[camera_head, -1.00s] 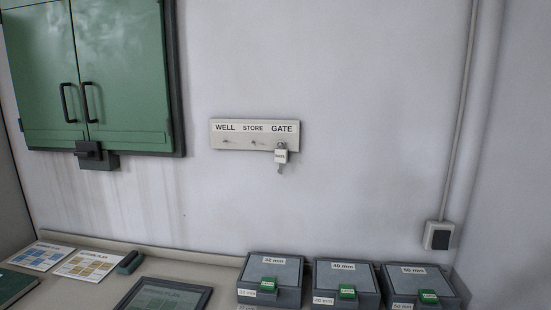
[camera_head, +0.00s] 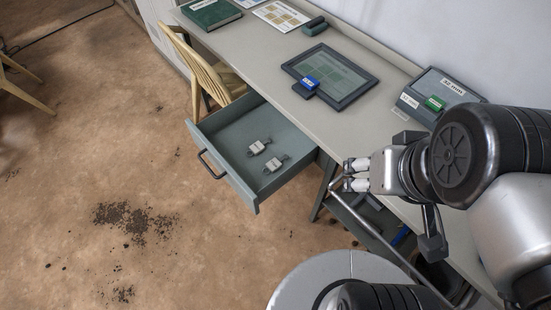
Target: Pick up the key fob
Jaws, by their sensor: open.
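Two white key fobs lie in the open grey drawer, each with a small metal key. One fob (camera_head: 257,147) lies farther back and the other fob (camera_head: 273,164) lies closer to the drawer's front right. Their labels are too small to read. My gripper (camera_head: 347,174) is open and empty, pointing left. In the picture it is to the right of the drawer (camera_head: 222,135), apart from both fobs.
The desk (camera_head: 340,118) holds a framed plan (camera_head: 345,70) with a blue clip, a green book (camera_head: 211,13) and a grey box (camera_head: 455,84). A wooden chair (camera_head: 197,65) stands beside the drawer. The floor (camera_head: 90,150) to the left is mostly clear.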

